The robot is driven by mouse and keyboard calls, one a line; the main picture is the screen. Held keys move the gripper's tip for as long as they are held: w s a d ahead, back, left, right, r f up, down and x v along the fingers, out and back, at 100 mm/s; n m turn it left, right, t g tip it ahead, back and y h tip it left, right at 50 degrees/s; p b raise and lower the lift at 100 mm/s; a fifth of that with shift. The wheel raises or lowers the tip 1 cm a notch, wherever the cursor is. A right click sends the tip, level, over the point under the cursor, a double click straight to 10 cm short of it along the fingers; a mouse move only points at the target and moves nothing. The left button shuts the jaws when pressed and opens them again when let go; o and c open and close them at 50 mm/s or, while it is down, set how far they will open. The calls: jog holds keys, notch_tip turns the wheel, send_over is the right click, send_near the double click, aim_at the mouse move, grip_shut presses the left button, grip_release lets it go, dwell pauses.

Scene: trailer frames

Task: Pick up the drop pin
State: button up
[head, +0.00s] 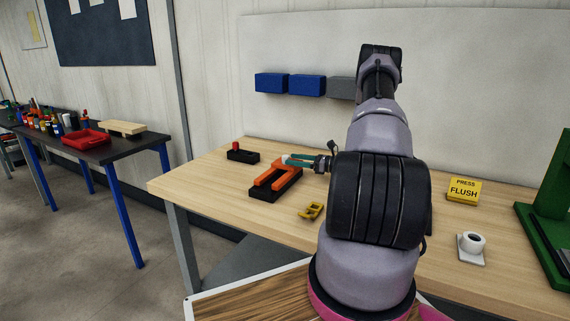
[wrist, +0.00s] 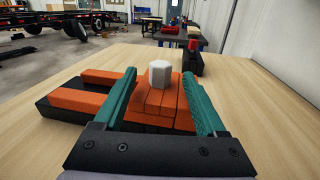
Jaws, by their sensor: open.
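A red-topped piece in a black block (head: 237,154) stands at the left end of the bench; in the wrist view it is beyond the fingers (wrist: 191,64). An orange forked part on a black base (head: 276,180) lies nearer. In the wrist view, a pale six-sided head (wrist: 159,74) rises from an orange block (wrist: 165,106), between my fingers in the picture. I cannot tell for sure which of the two is the drop pin. My gripper (head: 285,158), with teal fingers, is open beside the orange part; it shows in the wrist view (wrist: 159,80). I see nothing held.
A small yellow piece (head: 311,211) lies near the bench's front edge. A yellow PRESS FLUSH sign (head: 463,191), a white ringed fixture (head: 472,244) and a green stand (head: 548,215) are at the right. The bench's left corner is bare wood (head: 190,182).

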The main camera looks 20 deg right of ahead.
aim_at(286, 157)
jog(key=shift+x, duration=2)
grip_shut()
jog(key=shift+r, duration=0.1)
